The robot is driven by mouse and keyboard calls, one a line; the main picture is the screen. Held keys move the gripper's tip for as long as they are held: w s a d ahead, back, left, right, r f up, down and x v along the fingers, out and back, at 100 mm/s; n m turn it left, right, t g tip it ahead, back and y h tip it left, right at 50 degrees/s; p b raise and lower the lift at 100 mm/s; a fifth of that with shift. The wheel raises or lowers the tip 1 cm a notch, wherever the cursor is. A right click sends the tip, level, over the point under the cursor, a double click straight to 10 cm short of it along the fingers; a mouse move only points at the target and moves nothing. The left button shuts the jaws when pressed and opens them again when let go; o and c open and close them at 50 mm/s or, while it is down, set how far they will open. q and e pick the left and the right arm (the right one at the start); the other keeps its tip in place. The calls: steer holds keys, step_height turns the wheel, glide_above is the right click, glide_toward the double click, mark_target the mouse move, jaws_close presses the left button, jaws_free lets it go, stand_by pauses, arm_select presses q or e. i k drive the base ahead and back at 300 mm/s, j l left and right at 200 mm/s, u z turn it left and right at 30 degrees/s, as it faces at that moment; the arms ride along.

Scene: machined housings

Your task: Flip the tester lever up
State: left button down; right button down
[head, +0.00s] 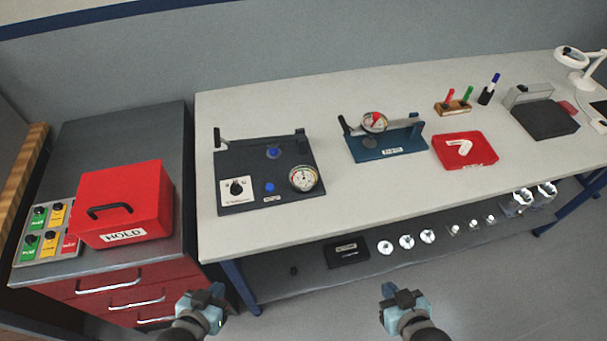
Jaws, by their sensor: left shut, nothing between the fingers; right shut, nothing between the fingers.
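The tester is a dark flat panel (240,200) on the left part of the bench. It carries a white knob plate, a round gauge (303,178) and two blue fittings. Its lever (258,140) looks like a dark bar along the panel's back edge, with a black upright piece at each end; its exact angle is hard to tell. My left gripper (216,291) is shut and empty, in front of the bench near the red drawers. My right gripper (388,291) is shut and empty, in front of the bench's lower shelf. Both are well apart from the tester.
A blue gauge stand (395,145) stands right of the tester, then a red tray (483,150) with white parts. A red HOLD box (140,195) sits on the drawer cabinet at left. Metal parts lie on the lower shelf (300,275). The bench front (380,195) is clear.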

mark_target(271, 142)
steer(key=z, duration=0.55)
steer(key=k+j+z, duration=0.1)
steer(key=j+z, duration=0.2)
steer(key=k+j+z, duration=0.15)
steer(key=j+z, duration=0.15)
steer(key=k+j+z, duration=0.15)
steer(key=j+z, duration=0.15)
steer(key=k+j+z, duration=0.1)
steer(key=k+j, duration=0.3)
steer(key=j, duration=0.15)
steer(key=k+j+z, duration=0.1)
steer(key=k+j, duration=0.3)
steer(key=j, duration=0.15)
